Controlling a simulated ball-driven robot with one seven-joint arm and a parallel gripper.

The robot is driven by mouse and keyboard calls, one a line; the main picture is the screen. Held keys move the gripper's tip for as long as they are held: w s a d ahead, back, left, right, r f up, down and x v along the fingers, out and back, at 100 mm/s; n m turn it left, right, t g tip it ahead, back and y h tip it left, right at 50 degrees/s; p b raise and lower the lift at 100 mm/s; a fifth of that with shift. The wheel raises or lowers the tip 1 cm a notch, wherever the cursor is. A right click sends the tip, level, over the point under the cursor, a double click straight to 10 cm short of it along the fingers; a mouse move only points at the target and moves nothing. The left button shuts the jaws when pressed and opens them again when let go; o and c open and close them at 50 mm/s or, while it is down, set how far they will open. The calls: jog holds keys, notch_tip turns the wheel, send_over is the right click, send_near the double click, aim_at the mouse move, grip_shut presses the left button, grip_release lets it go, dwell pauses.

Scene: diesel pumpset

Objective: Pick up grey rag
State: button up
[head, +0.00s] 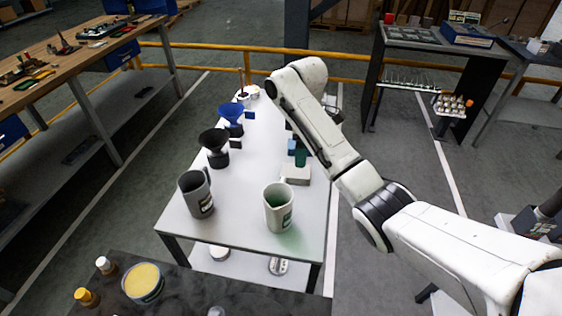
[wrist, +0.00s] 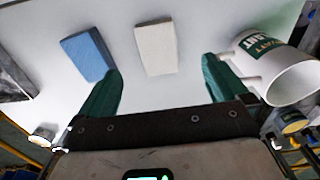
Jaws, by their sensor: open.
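A pale grey, folded block-like piece, which looks like the grey rag (head: 297,175), lies flat on the white table behind the light mug. In the wrist view the grey rag (wrist: 156,48) lies ahead of my gripper (wrist: 160,86), roughly in line with the gap between its two green fingers. My gripper (head: 300,158) is open, with nothing between the fingers. In the head view my forearm hides most of it, and a green finger shows just behind the rag.
A blue folded piece (wrist: 87,53) lies left of the rag, near the left finger. A light mug (wrist: 272,68) stands close to the right finger. A dark grey mug (head: 195,194), a black funnel (head: 214,142) and a blue funnel (head: 231,114) stand along the table's left side.

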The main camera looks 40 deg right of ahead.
send_over(296, 171)
jog(key=f, duration=0.5)
jog(key=shift+s+d+f, duration=0.1)
jog(key=shift+d+f, duration=0.05)
jog(key=shift+d, duration=0.15)
jog(key=shift+w+a+f+p, duration=0.15)
jog(key=shift+f+p, duration=0.1)
jog(key=shift+f, duration=1.1)
jog(key=shift+w+a+f+p, duration=0.1)
jog(key=shift+f+p, duration=0.1)
jog(key=shift+f, duration=1.15)
jog(key=c, duration=1.1)
